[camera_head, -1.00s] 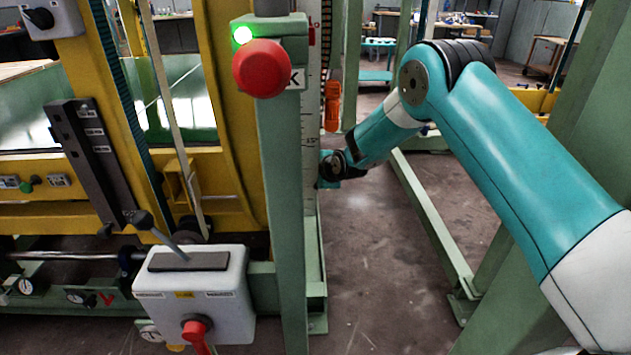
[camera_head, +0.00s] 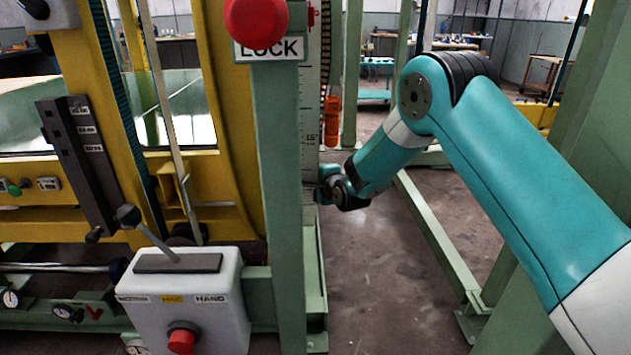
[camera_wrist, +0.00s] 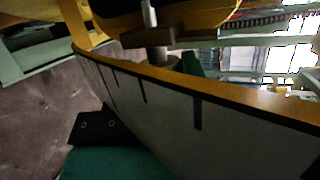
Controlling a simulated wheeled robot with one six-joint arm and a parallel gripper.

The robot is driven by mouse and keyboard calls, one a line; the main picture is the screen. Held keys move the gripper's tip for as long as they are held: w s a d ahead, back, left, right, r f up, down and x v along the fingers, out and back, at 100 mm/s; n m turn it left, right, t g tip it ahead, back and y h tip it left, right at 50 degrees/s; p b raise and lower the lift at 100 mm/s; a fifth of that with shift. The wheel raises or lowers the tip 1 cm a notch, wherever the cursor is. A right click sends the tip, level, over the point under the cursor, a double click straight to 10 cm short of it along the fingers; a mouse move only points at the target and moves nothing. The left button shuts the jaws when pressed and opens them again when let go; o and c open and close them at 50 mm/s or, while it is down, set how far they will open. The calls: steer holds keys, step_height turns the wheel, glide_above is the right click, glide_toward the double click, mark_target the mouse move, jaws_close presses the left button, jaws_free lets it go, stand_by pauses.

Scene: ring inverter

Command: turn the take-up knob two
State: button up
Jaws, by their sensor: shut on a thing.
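In the wrist view a large pale curved drum with black tick marks and a yellow-orange rim fills the middle; I take it to be the take-up knob (camera_wrist: 165,110), seen very close. A black finger part with two screws (camera_wrist: 95,126) shows at its left, and a dark piece shows at the lower right corner. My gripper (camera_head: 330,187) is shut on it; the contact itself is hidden. In the head view my gripper reaches the right edge of the green post, low beside the white scale strip, and the knob cannot be made out there.
The green post (camera_head: 280,200) carries a red button (camera_head: 256,20) and a LOCK label (camera_head: 268,47). A white lever box (camera_head: 200,295) with a red knob (camera_head: 182,338) stands at lower left. An orange handle (camera_head: 332,120) hangs above my wrist.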

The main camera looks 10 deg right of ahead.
steer(key=o, duration=0.9)
steer(key=v, duration=1.7)
steer(key=shift+s+r+p, duration=0.1)
steer(key=shift+s+p, duration=0.1)
steer(key=shift+p, duration=0.1)
steer(key=shift+r, duration=0.1)
